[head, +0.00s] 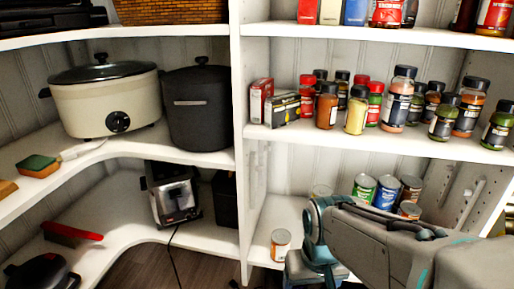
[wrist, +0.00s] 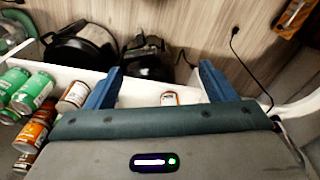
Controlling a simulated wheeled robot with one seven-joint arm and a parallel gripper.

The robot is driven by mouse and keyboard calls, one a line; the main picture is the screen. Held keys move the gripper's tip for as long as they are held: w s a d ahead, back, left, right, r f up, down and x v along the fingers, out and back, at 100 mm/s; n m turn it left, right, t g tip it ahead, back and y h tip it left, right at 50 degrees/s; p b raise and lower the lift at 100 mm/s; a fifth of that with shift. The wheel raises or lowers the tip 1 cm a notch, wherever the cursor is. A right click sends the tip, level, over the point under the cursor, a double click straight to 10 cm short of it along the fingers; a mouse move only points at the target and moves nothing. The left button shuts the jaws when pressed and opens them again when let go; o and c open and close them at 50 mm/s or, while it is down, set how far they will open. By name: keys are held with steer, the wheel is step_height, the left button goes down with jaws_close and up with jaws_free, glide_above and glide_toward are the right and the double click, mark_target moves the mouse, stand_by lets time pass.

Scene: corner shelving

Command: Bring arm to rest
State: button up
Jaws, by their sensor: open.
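My arm (head: 375,245) reaches from the lower right of the head view toward the lower right shelf. My gripper (wrist: 158,80) shows in the wrist view with its two blue fingers spread wide apart. It is open and nothing is clasped between the fingers. A small can (wrist: 168,98) appears in the gap between them, on or near the white shelf edge, and I cannot tell how far it is from the fingers. In the head view the arm's own links mostly hide the fingers.
A lone can (head: 281,243) stands near the front of the lower right shelf (head: 262,217). Several cans (head: 364,187) stand behind my arm. Spice jars (head: 355,115) fill the shelf above. A white upright (head: 241,120) divides the shelving. Floor (head: 160,262) is clear at lower left.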

step_height(320, 180, up, 34)
steer(key=t+p, duration=0.1)
steer(key=p, duration=2.8)
steer(key=shift+d+t, duration=0.25)
steer(key=shift+t, duration=0.05)
steer(key=shift+s+f, duration=0.1)
